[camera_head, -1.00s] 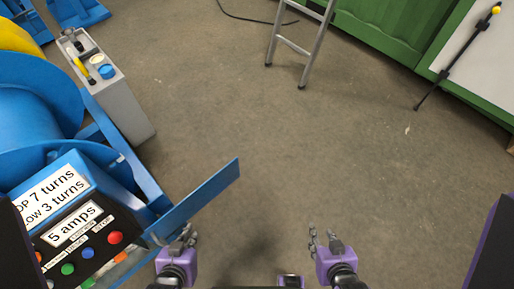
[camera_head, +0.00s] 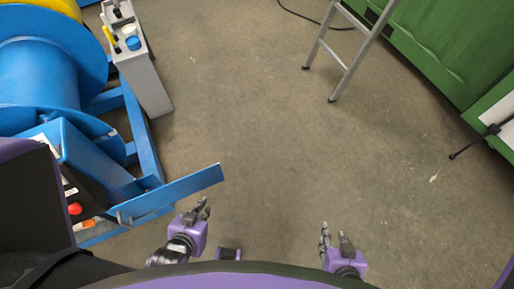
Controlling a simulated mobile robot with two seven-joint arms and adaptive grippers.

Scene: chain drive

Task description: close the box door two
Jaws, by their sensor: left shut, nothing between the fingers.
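The box door (camera_head: 178,193) is a flat blue panel. It stands open, sticking out to the right from the blue control box (camera_head: 95,165) at the lower left in the head view. My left gripper (camera_head: 203,206) is shut and empty, just below and right of the door, near its free end; I cannot tell whether it touches. My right gripper (camera_head: 334,232) is open and empty over bare floor, well to the right of the door. Much of the box's front is hidden behind my own body; a red button (camera_head: 75,209) still shows.
A blue reel machine (camera_head: 45,75) fills the left side. A grey case (camera_head: 146,82) with a blue cap stands beside it. A ladder (camera_head: 345,70) and a green cabinet (camera_head: 440,45) are at the back right. The middle floor is clear.

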